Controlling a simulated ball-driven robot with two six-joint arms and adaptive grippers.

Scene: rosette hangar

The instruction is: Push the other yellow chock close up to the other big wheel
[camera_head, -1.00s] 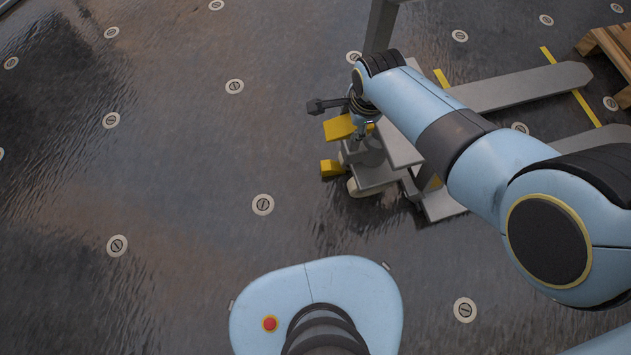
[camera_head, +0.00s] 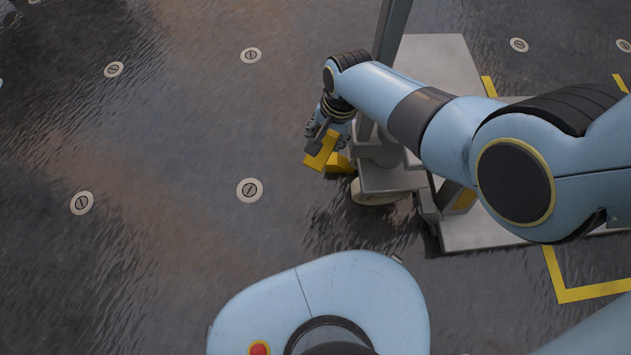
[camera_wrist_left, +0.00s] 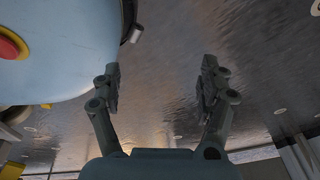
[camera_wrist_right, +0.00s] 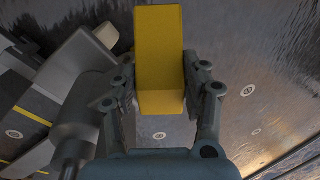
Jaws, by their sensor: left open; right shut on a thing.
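A yellow chock (camera_head: 318,152) is gripped by my right gripper (camera_head: 325,138), in front of the pallet truck in the head view. The right wrist view shows this block (camera_wrist_right: 160,62) between the fingers of the right gripper (camera_wrist_right: 160,95). Another yellow chock (camera_head: 341,163) sits low beside a cream big wheel (camera_head: 373,196), partly hidden by the held one. I cannot tell if these two touch. A cream round part (camera_wrist_right: 106,35), perhaps a wheel, shows left of the block. My left gripper (camera_wrist_left: 160,85) is open and empty, seen only in its wrist view.
The grey pallet truck (camera_head: 490,232) with its upright mast (camera_head: 391,32) stands at the right, partly behind my right arm. Yellow floor lines (camera_head: 590,291) lie at the lower right. The dark wet floor (camera_head: 170,130) is open to the left.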

